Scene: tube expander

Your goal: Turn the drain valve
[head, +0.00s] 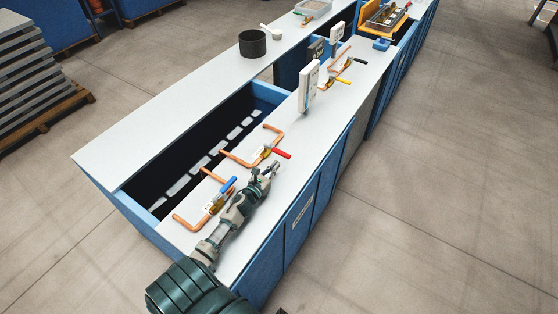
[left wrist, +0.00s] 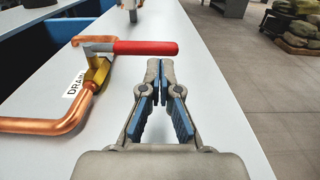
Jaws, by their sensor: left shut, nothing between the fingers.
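The drain valve has a red lever (head: 281,153), a brass body (head: 266,152) and copper pipe on the white bench top. In the left wrist view its red lever (left wrist: 146,47) points right, across the pipe run, with the brass body (left wrist: 97,74) at its left end. A label reading "DRAIN" (left wrist: 73,86) lies beside it. My left gripper (head: 274,167) is shut and empty, just on the near side of the red lever. In the left wrist view its fingertips (left wrist: 160,66) sit below the lever's free end in the picture; contact cannot be told. My right gripper is not in view.
A blue-handled valve (head: 228,185) stands nearer, beside my left arm. Yellow-handled valves (head: 343,81) and upright white panels (head: 309,86) stand farther along. An open recess (head: 190,150) lies left of the valves. A dark cylinder (head: 252,43) stands on the far strip.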

